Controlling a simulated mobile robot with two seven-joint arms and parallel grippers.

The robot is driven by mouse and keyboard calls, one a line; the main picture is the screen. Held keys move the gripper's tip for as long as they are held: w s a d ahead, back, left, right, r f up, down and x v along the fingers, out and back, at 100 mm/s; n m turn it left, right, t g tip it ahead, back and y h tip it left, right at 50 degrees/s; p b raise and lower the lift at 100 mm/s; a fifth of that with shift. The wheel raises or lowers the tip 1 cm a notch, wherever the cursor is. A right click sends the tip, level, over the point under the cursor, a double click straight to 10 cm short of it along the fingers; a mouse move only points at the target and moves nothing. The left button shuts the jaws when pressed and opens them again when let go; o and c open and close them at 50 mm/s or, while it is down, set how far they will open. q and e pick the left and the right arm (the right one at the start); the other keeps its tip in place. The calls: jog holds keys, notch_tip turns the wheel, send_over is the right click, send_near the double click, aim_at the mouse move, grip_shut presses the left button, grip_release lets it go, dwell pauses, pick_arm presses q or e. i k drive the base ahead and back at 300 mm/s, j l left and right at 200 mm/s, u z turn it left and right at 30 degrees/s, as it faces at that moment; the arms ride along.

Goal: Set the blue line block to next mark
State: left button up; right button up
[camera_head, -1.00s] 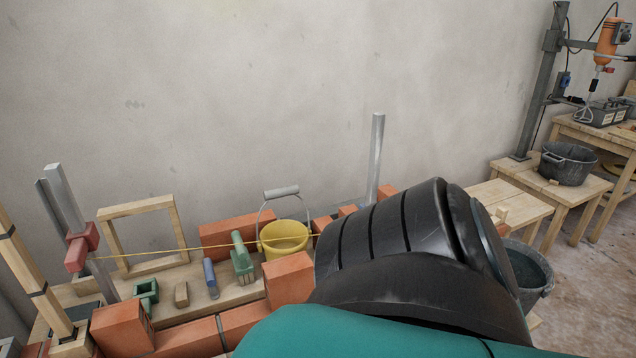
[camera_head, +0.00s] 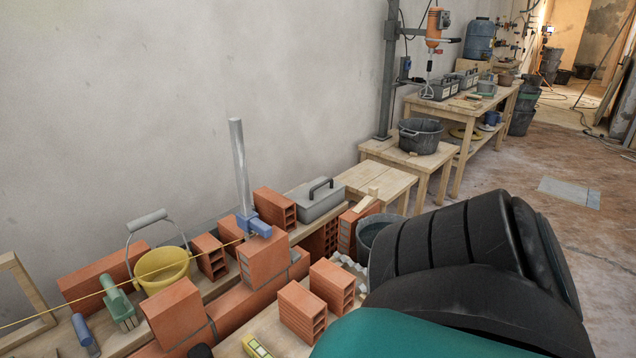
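The blue line block (camera_head: 254,225) sits on the metal post (camera_head: 240,165), close above the top of a red brick at the wall's right end. A yellow line (camera_head: 110,289) runs from it to the left, past the yellow bucket. Marks on the post are too small to tell. My arm, teal and black, fills the lower right; no gripper fingers show on it. My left gripper is not in view either.
Hollow red bricks (camera_head: 316,300) stand in front of the post. A grey toolbox (camera_head: 318,200) lies behind it. A yellow bucket (camera_head: 163,270), a green-handled tool (camera_head: 119,307) and a yellow tape measure (camera_head: 256,347) are nearby. A dark bucket (camera_head: 378,234) stands at the right.

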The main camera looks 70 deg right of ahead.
aim_at(252, 223)
jog(key=z, duration=1.7)
jog(key=i+l+u, duration=0.15)
jog(key=u, duration=0.25)
jog(key=l+u, duration=0.4)
jog(key=i+l+u, duration=0.1)
jog(key=l+u, duration=0.3)
